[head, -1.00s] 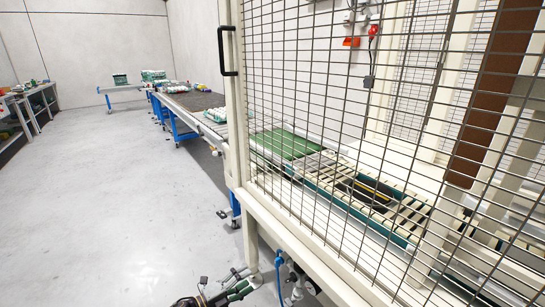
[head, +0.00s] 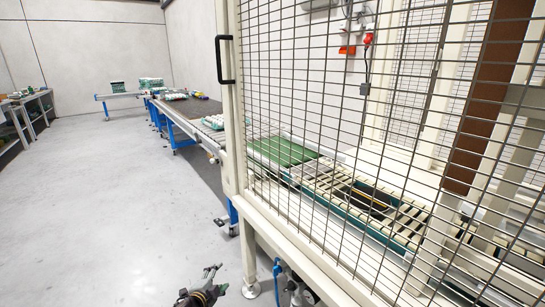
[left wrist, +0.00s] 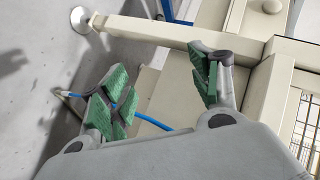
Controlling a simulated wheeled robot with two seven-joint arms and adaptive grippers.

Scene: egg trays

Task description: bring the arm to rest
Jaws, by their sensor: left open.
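My left gripper (head: 215,279) shows at the bottom of the head view, low beside the cream frame of the fenced machine. Its jaws are open. In the left wrist view the two green-padded fingers (left wrist: 163,88) stand apart with no object between them. Behind them that view shows cream frame beams, a round foot and a blue hose. My right gripper is in neither view.
A cream-framed wire-mesh fence (head: 340,130) fills the right side, with a slatted conveyor (head: 385,210) behind it. A long conveyor (head: 187,107) bearing egg trays (head: 214,122) runs back. The grey floor (head: 100,200) at left is clear.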

